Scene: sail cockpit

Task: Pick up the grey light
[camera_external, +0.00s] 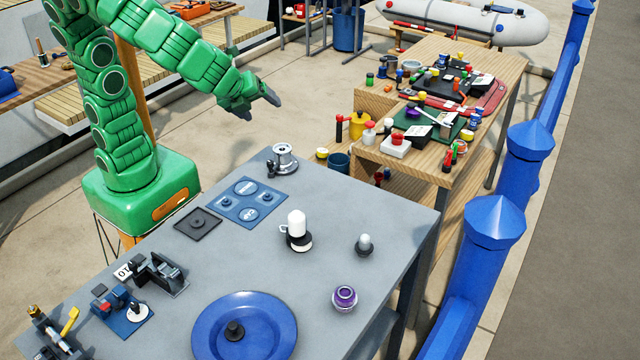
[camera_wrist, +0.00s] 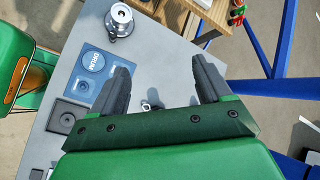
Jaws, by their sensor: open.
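A small grey light (camera_external: 364,245) with a pale domed top stands upright on the right part of the grey table in the external view. A larger white-domed lamp (camera_external: 297,224) with a dark base and a side handle stands to its left. My gripper (camera_external: 262,103) is high above the table's far edge, well away from both, open and empty. In the wrist view its two dark fingers (camera_wrist: 161,72) are spread apart over the table. A small metallic item (camera_wrist: 151,105) shows between them, partly cut off; I cannot tell what it is.
The grey table (camera_external: 215,265) also holds a silver winch (camera_external: 284,160), a blue panel (camera_external: 246,201), a purple round item (camera_external: 345,298) and a large blue plate (camera_external: 270,315). A cluttered wooden table (camera_external: 400,170) stands behind. Blue posts (camera_external: 490,235) line the right.

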